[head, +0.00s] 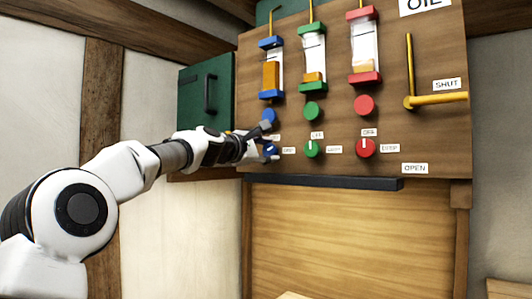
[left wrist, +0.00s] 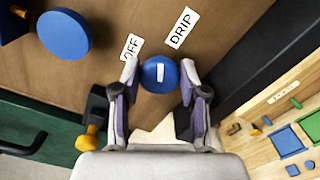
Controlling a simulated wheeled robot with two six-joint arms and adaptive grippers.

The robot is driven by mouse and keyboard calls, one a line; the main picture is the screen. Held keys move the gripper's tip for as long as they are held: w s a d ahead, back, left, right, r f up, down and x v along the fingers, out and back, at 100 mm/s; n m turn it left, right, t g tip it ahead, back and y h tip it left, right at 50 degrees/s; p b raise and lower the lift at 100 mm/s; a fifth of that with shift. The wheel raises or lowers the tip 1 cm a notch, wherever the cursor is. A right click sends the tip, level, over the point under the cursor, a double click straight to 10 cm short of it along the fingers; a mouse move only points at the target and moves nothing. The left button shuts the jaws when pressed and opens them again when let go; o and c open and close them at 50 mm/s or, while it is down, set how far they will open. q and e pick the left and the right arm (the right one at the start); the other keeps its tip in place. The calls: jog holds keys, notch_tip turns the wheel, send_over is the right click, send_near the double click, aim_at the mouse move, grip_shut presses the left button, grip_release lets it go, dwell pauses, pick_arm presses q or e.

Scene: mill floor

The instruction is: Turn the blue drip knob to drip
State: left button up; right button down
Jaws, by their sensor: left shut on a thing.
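The blue drip knob (head: 271,149) is a small round knob low on the left of the brown wooden oil panel, partly hidden by my fingers. In the left wrist view, the knob (left wrist: 159,80) sits between the two fingertips of my left gripper (left wrist: 158,85), which is shut on it. Its white pointer mark stands about upright there, between the OFF label (left wrist: 131,47) and the DRIP label (left wrist: 181,27). In the head view my left gripper (head: 268,140) reaches the panel from the left. My right gripper is not in view.
A larger blue knob (head: 269,115) sits just above. Green (head: 312,148) and red (head: 365,148) knobs stand to the right. A yellow lever (head: 409,75) is at far right. A dark ledge (head: 325,182) runs below the panel. A green box (head: 205,95) is at left.

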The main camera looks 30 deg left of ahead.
pick_arm(q)
jog(key=m+b, duration=0.1)
jog(key=m, duration=0.4)
jog(key=shift+r, duration=0.15)
dwell(0.5)
jog(key=o, duration=1.1)
jog(key=shift+w, duration=0.1)
jog(key=shift+w+f, duration=0.15)
jog(key=shift+f, duration=0.05)
